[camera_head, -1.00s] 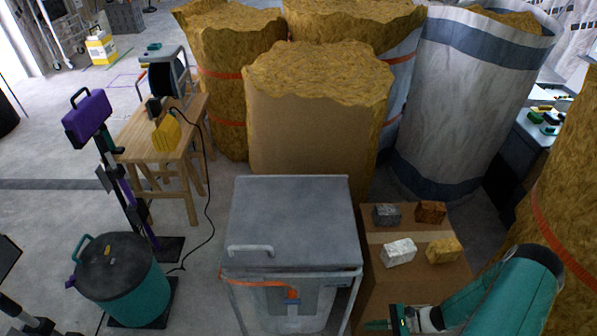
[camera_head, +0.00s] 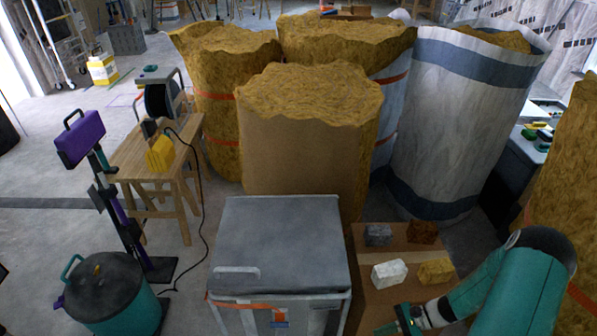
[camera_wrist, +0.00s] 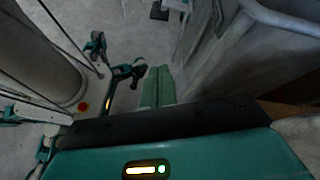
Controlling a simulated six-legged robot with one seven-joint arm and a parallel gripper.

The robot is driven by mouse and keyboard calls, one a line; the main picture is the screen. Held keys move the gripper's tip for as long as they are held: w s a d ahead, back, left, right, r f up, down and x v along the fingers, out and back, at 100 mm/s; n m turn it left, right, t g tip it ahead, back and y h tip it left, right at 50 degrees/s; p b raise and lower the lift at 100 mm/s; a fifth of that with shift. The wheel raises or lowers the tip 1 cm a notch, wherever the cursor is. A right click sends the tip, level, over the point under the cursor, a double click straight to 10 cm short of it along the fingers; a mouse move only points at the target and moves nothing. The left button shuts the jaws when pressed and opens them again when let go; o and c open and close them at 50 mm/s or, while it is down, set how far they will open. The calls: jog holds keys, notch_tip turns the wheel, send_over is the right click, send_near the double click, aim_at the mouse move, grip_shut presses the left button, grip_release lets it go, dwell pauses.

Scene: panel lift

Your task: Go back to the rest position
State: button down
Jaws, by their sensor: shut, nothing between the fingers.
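My gripper (camera_head: 385,329) is at the bottom edge of the head view, low in front of the cardboard box and right of the grey-lidded bin. In the wrist view its two green fingers (camera_wrist: 157,86) lie side by side, shut, with nothing between them. My teal arm comes in from the lower right. The grey lid (camera_head: 281,240) lies flat on the bin (camera_head: 247,317). It has a pale handle (camera_head: 237,272) near its front left, and an orange strap crosses the front below it. My gripper is apart from the lid and handle.
Several blocks, among them a white one (camera_head: 389,273), stand on the cardboard box (camera_head: 363,300). Tall insulation rolls (camera_head: 308,150) stand behind. A teal drum (camera_head: 110,298) and a wooden bench (camera_head: 150,160) are at left. Floor shows between drum and bin.

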jog(key=w+a+r+n+h, duration=0.15)
jog(key=r+n+h, duration=0.25)
jog(key=r, duration=1)
jog(key=w+a+r+n+h, duration=0.1)
jog(key=w+r+n+h, duration=0.2)
jog(key=r, duration=1)
jog(key=s+a+r+n+t+h, duration=0.2)
jog(key=s+r, duration=0.4)
jog(key=r, duration=0.4)
jog(key=s+a+r+n+t+h, duration=0.3)
jog(key=s+r, duration=0.4)
jog(key=r, duration=0.3)
jog(key=shift+s+a+r+n+t, duration=0.35)
jog(key=shift+a+n+t, duration=0.3)
jog(key=shift+a, duration=0.25)
jog(key=shift+w, duration=0.1)
